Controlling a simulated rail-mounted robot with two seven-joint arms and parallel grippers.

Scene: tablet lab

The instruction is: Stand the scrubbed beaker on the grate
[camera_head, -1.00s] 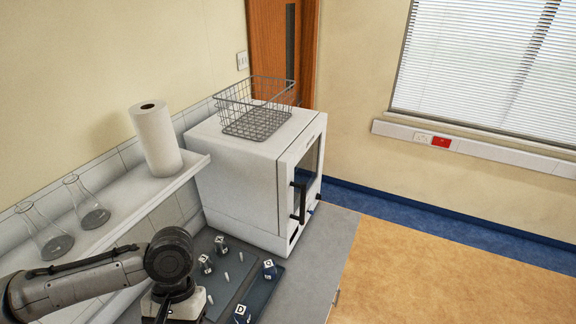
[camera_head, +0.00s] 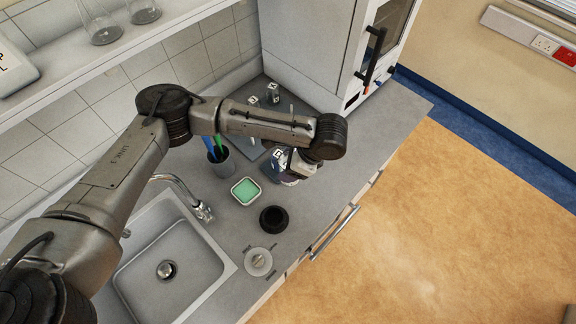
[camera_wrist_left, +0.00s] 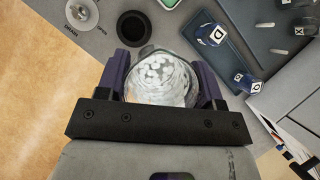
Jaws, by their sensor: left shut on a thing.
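A clear glass beaker (camera_wrist_left: 160,78) sits between the two fingers of my left gripper (camera_wrist_left: 163,84) in the left wrist view. White specks or foam show across it. In the head view my left gripper (camera_head: 297,166) hangs over the counter, past the green sponge dish, and my wrist mostly hides the beaker. I cannot make out a grate in the current views. My right gripper is not in view.
A sink (camera_head: 205,262) with a tap (camera_head: 184,190), a green sponge dish (camera_head: 246,190), a black ring-like holder (camera_head: 273,219) and a dial (camera_head: 258,262) are nearby. A brush cup (camera_head: 220,163) and a dark tray of labelled blocks (camera_wrist_left: 228,45) flank the gripper. A white oven (camera_head: 318,45) stands behind.

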